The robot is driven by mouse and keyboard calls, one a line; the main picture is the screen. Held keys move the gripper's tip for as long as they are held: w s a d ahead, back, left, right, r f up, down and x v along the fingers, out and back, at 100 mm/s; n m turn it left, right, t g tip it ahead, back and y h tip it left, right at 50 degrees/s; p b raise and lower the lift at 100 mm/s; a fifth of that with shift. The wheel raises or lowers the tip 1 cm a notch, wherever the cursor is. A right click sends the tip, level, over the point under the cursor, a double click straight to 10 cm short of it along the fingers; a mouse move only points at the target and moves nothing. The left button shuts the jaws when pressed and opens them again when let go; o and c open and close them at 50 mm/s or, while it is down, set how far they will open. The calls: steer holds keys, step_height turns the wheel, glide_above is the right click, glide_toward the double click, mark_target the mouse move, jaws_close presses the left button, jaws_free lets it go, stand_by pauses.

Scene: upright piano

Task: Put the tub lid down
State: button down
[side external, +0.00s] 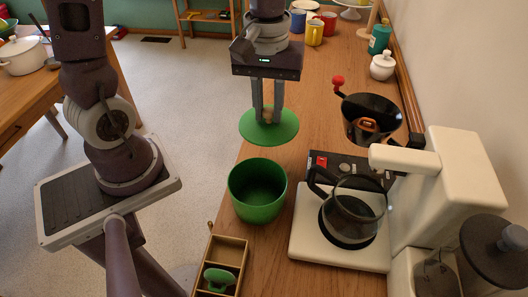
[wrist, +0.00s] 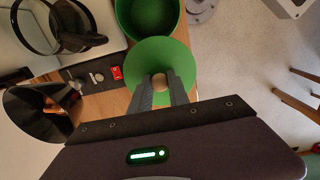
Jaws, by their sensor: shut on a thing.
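The tub lid (side external: 284,128) is a flat green disc with a round wooden knob. My gripper (side external: 267,117) is shut on the knob and points down, with the lid hanging roughly level beneath the fingers. The lid also shows in the wrist view (wrist: 179,58), with the knob (wrist: 160,84) between the fingertips. The open green tub (side external: 258,210) stands on the wooden counter, nearer the camera than the lid and apart from it in the picture. Its inside looks empty. I cannot tell how high the lid is above the counter.
A white coffee maker (side external: 440,190) with a glass carafe (side external: 352,215) stands right of the tub. A black filter basket (side external: 372,118) is behind it. A wooden divided box (side external: 228,252) holding a green item sits in front. Mugs and jars line the counter's far end.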

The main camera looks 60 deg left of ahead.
mark_target(266, 108)
steer(key=a+f, duration=0.1)
steer(key=w+a+f, duration=0.1)
steer(key=a+f, duration=0.1)
steer(key=shift+w+a, duration=0.1)
steer(key=shift+w, duration=0.2)
step_height(266, 108, down, 10)
steer(key=shift+w+a+r, duration=0.1)
steer(key=shift+a+r, duration=0.05)
steer(key=shift+r, duration=0.05)
steer(key=shift+f, duration=0.15)
steer(key=c, duration=1.3)
jaws_free()
steer(key=shift+o, duration=0.2)
step_height(266, 108, up, 12)
steer(key=shift+r, duration=0.1)
steer(key=s+r+m, duration=0.1)
steer(key=r, duration=0.1)
steer(key=s+r+m+t, duration=0.1)
steer(key=s+r, duration=0.1)
steer(key=s+r+m+t+y, duration=0.1)
steer(key=s+r, duration=0.1)
steer(key=shift+r, duration=0.35)
steer(key=s+r+m+t, duration=0.3)
steer(key=s+r+m, duration=0.1)
steer(key=s, duration=0.5)
steer(key=shift+d+m+t+h, duration=0.3)
steer(key=shift+m, duration=0.6)
